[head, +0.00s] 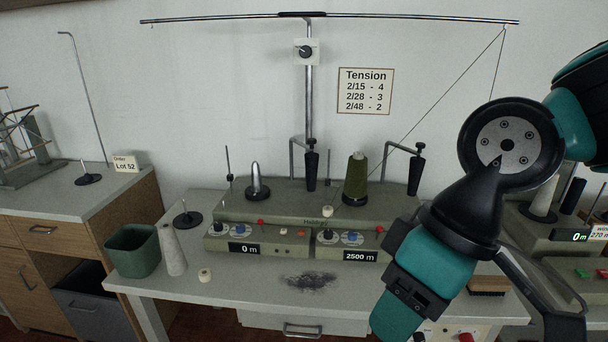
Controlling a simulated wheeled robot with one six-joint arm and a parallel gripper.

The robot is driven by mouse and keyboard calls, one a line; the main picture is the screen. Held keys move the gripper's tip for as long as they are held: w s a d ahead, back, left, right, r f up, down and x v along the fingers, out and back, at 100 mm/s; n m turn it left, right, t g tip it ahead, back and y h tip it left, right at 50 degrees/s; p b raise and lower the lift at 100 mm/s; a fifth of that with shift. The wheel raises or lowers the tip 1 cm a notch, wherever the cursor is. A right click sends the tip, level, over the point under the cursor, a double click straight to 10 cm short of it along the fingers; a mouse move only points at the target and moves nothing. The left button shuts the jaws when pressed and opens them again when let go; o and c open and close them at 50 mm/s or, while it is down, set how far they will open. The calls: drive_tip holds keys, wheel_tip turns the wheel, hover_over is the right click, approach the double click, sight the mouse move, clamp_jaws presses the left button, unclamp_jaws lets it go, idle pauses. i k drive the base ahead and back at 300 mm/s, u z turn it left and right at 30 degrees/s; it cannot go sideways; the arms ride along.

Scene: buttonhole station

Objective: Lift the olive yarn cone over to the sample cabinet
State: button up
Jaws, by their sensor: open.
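The olive yarn cone (356,182) stands upright on the right side of the grey-green winding machine (290,198), at the back of the table. A wooden cabinet (131,212) with a grey top and drawers stands at the left; nothing in view labels it as the sample cabinet. My arm crosses the right side of the head view and runs down out of the bottom edge. My gripper is not visible, so its place relative to the cone cannot be seen.
The table (225,283) also bears a green bin (133,252), a white cone (172,250) and grey fluff (309,281). A thread slants up right from the machine to an overhead bar (420,19).

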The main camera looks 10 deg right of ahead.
sight(356, 170)
drive_tip(key=u, duration=0.2)
drive_tip(key=i, duration=1.2)
drive_tip(key=z, duration=0.4)
